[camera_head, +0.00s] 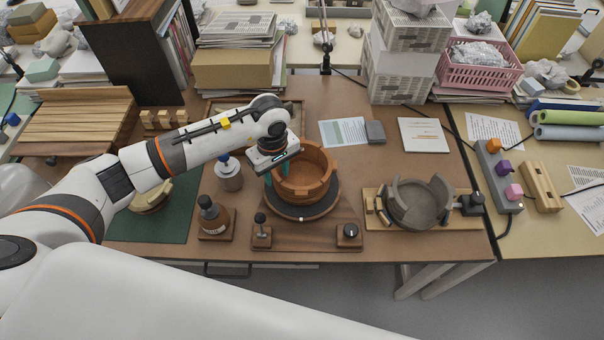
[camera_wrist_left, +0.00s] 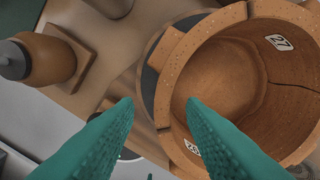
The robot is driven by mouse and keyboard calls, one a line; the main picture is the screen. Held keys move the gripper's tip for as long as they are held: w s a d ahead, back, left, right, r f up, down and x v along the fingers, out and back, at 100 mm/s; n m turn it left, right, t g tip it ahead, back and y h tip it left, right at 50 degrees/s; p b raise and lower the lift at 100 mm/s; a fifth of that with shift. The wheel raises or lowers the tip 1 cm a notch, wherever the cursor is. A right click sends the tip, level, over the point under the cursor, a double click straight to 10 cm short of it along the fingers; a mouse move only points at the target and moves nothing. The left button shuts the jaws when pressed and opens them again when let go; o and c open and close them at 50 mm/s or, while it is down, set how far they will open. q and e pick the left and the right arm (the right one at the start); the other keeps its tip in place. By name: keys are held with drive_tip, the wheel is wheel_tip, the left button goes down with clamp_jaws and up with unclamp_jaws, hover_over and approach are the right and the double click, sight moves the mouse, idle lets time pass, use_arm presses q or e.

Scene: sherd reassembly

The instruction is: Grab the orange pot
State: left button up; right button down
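The orange pot (camera_head: 312,185), broken-rimmed, stands on a round dark turntable (camera_head: 302,212) in the middle of the table. In the left wrist view the pot (camera_wrist_left: 225,75) fills the right side, with number labels on its inner wall. My left gripper (camera_head: 276,176) is at the pot's left rim, pointing down. In the left wrist view its teal fingers (camera_wrist_left: 160,100) are apart, the left one outside the wall and the right one over the pot's inside. Whether either finger touches the wall I cannot tell. My right gripper is not in view.
A grey broken pot (camera_head: 418,203) sits in a wooden cradle to the right. A knob (camera_head: 348,232) and a small lever (camera_head: 261,228) are in front. Papers lie behind.

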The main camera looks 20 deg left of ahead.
sight(278, 178)
use_arm(q)
wheel_tip(278, 178, down, 4)
drive_tip(key=shift+d+r+p, duration=0.15)
drive_tip(key=shift+p, duration=0.65)
drive_tip(key=shift+f, duration=0.55)
clamp_jaws()
drive_tip(key=shift+s, duration=0.1)
idle(0.4)
